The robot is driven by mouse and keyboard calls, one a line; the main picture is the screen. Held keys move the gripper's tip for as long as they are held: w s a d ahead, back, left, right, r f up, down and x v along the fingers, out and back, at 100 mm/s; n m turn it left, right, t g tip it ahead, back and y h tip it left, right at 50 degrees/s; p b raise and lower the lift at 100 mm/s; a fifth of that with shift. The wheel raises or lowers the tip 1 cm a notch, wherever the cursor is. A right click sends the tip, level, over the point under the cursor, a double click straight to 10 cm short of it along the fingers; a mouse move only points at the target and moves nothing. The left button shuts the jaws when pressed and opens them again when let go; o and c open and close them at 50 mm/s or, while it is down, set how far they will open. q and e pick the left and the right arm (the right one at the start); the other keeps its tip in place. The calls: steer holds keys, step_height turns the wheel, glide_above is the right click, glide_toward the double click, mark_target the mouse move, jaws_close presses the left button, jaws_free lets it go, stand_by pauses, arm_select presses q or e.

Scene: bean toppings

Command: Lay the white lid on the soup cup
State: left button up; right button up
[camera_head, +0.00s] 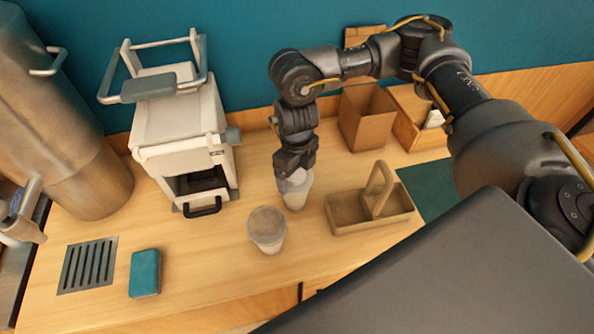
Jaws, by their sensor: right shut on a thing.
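A pale, tapered cup (268,238) with a brownish round top stands upright on the wooden counter, near the middle. My right gripper (296,182) points down behind it and slightly to its right, apart from it. The gripper is shut on a whitish thing (296,200) low over or on the counter. The fingers hide much of that thing, so I cannot tell whether it is the white lid or another cup. No separate white lid shows clearly elsewhere. My left gripper is not in view.
A tan carrier with a handle (345,216) stands right of the cup. A white machine (180,125) stands behind left, beside a large metal urn (95,180). A teal block (145,273) and a drain grate (88,265) lie front left. A cardboard box (366,120) stands behind.

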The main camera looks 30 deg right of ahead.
steer(key=shift+f, duration=0.2)
stand_by(0.6)
steer(key=o, duration=0.7)
steer(key=shift+o, duration=0.2)
steer(key=shift+r, duration=0.15)
steer(key=shift+r+p, duration=3.05)
steer(key=shift+r, duration=0.35)
